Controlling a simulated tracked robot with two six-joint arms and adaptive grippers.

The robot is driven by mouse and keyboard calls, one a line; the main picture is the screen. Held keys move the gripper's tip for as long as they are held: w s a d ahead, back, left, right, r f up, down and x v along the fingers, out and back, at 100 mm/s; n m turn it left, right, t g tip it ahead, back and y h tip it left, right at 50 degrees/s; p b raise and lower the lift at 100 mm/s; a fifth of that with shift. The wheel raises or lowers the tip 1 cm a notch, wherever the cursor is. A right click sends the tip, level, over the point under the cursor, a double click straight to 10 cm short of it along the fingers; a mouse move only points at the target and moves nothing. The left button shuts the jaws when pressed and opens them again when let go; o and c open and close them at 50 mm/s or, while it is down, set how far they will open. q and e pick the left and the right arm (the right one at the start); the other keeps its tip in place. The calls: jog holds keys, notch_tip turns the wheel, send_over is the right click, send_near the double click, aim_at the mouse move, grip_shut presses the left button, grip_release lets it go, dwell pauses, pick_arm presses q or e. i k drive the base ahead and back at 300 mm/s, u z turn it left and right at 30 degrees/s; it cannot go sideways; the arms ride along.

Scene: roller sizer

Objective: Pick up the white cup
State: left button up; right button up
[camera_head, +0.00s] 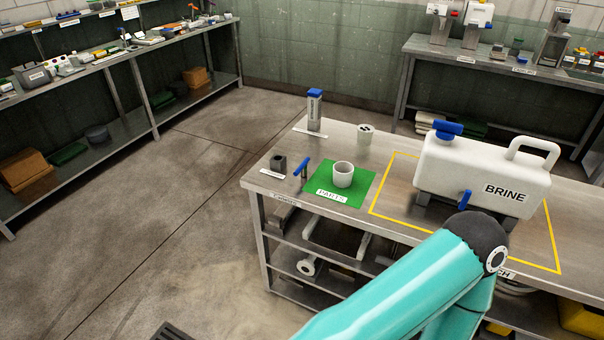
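The white cup (343,174) stands upright on a green mat (322,201) near the left end of the steel table. The mat has a white label reading "PARTS". The cup's opening faces up, and nothing holds it. My teal arm with a dark joint reaches in from the bottom right, in front of the table. Its gripper is out of the frame or hidden behind the arm. My other arm and gripper are not in view.
A white BRINE tank (482,175) with blue cap stands right of the cup inside a yellow outline. A grey block (278,164), a blue-handled piece (302,167), a blue-capped container (314,109) and a white canister (365,134) surround the mat. Floor left is mostly clear.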

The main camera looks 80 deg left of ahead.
aim_at(342, 171)
jog(key=k, duration=1)
jog(key=u, duration=2.8)
jog(key=k, duration=0.1)
jog(key=z, duration=2.9)
jog(key=i, duration=0.1)
jog(key=u, duration=2.5)
jog(key=i, duration=1.45)
